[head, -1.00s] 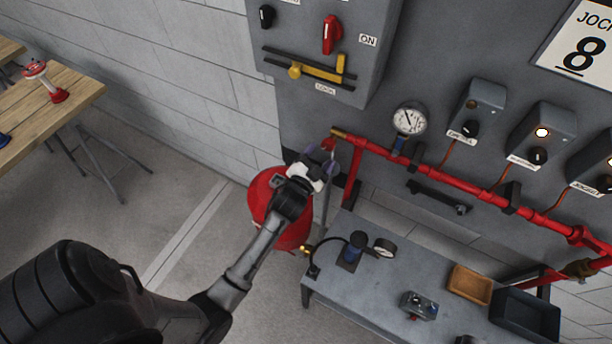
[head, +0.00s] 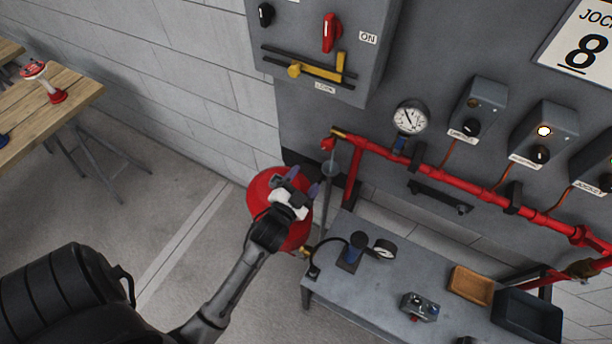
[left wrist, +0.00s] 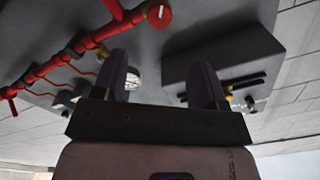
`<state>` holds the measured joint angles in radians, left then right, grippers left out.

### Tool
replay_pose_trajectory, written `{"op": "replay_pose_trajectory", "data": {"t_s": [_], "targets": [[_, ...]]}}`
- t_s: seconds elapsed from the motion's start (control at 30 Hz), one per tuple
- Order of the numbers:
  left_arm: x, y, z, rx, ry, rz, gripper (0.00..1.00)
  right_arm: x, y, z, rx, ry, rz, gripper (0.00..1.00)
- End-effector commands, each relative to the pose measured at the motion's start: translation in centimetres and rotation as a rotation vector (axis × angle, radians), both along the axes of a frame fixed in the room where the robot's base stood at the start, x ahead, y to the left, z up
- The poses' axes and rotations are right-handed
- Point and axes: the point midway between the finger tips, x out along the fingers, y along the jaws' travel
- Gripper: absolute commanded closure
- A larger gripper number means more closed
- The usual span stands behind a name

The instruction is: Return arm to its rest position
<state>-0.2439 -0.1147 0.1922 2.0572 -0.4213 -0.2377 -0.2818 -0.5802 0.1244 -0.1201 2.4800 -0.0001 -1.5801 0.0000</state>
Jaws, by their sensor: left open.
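My left gripper (head: 301,187) is in front of and above the red tank (head: 266,186) in the head view. Its jaws are open and empty. In the left wrist view the two dark fingers (left wrist: 165,85) stand apart, with the panel beyond them and nothing between them. The near end of the red pipe (head: 420,171), with its brass tip and red knob (head: 327,144), is a little above the fingertips, apart from them. The right gripper does not show.
A grey control cabinet (head: 384,56) with a red handle and yellow lever hangs above. A pressure gauge (head: 409,117) sits on the pipe. A grey bench (head: 372,299) with a small pump, gauge, box and trays stands at the lower right. A wooden table (head: 40,115) is at the left. Floor between is clear.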

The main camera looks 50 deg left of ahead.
Motion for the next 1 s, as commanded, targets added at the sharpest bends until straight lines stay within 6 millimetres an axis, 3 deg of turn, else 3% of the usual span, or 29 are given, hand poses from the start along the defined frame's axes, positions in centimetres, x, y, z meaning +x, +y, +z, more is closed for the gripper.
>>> {"op": "replay_pose_trajectory", "data": {"t_s": [0.37,0.67,0.8,1.0], "targets": [[0.0,0.1,-0.2,-0.023,0.003,0.003,0.34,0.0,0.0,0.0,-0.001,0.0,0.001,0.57],[-2.1,1.1,-5.6,-0.341,0.326,0.154,0.34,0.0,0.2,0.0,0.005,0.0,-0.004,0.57],[-4.0,-0.9,-6.5,-0.536,0.502,0.195,0.34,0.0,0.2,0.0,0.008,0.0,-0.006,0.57],[-7.6,-4.6,-6.2,-0.684,0.728,0.175,0.34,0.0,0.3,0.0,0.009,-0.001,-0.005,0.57]]}}
